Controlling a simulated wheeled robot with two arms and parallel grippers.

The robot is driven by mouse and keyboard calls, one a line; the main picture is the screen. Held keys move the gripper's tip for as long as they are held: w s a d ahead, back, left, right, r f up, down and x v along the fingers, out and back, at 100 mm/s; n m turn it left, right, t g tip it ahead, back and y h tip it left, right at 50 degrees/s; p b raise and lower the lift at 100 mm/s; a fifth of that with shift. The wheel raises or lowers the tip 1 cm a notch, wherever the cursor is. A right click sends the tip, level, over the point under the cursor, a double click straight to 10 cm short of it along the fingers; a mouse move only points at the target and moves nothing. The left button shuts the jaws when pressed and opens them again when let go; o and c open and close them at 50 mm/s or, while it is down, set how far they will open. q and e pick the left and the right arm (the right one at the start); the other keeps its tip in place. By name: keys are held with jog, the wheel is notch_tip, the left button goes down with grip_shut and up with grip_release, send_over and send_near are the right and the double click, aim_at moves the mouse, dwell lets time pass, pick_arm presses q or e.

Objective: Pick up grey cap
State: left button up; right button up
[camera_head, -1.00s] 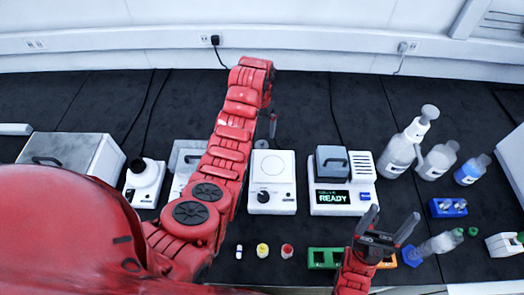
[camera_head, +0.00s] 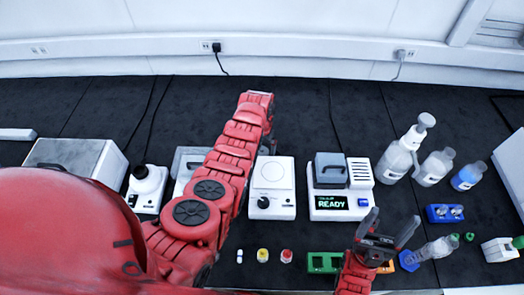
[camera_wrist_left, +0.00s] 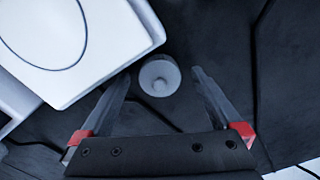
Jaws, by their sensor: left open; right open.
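A round grey object that looks like the grey cap (camera_wrist_left: 159,76) stands on the dark bench in the left wrist view, beside the white device with a ring on top (camera_wrist_left: 65,45). My left gripper (camera_wrist_left: 160,85) is open, with one finger on each side of the cap and visible gaps. I cannot tell its height above the cap. In the head view my left gripper (camera_head: 271,143) is mostly hidden behind my red arm, and I cannot make out the cap there. My right gripper (camera_head: 392,222) is open and empty at the lower right.
The white ring-topped device (camera_head: 273,187) and the READY instrument (camera_head: 341,188) stand near my left gripper. Small vials with a yellow cap (camera_head: 262,254) and a red cap (camera_head: 287,255) stand in front. Bottles (camera_head: 396,162) are at the right. The bench behind the devices is mostly clear.

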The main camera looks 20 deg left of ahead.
pick_arm(q)
jog(key=shift+w+f, duration=0.1)
jog(key=shift+f, duration=0.05)
jog(key=c, duration=1.5)
jog(key=shift+c, duration=0.2)
